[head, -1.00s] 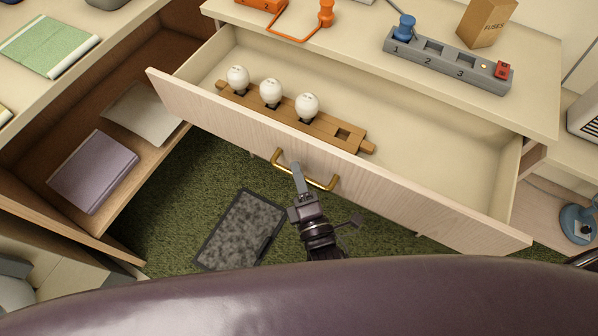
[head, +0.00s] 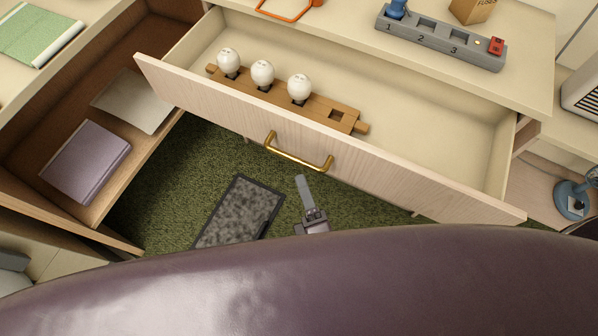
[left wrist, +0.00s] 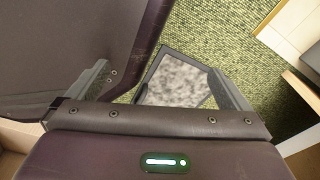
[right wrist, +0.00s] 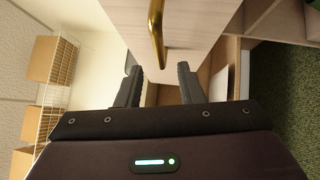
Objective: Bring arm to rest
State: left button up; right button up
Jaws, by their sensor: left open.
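My right gripper (head: 303,186) shows in the head view just below the brass handle (head: 297,154) of the open drawer (head: 420,165), apart from it. In the right wrist view the two fingers of this gripper (right wrist: 158,76) are spread, with nothing between them, and the handle (right wrist: 157,32) is beyond them. My left gripper (left wrist: 165,85) shows only in its own wrist view. Its fingers are wide apart and empty above the green carpet and a dark-framed grey mat (left wrist: 175,80). My left arm is not seen in the head view.
The drawer holds a wooden rack (head: 315,112) with three white bulbs and one empty socket. A grey numbered block (head: 440,38) sits on the cabinet top. An open shelf with a purple book (head: 86,160) stands at the left. Carpet lies below the drawer.

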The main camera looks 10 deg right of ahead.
pick_arm(q)
jog(key=shift+s, duration=0.15)
pick_arm(e)
jog(key=shift+s, duration=0.15)
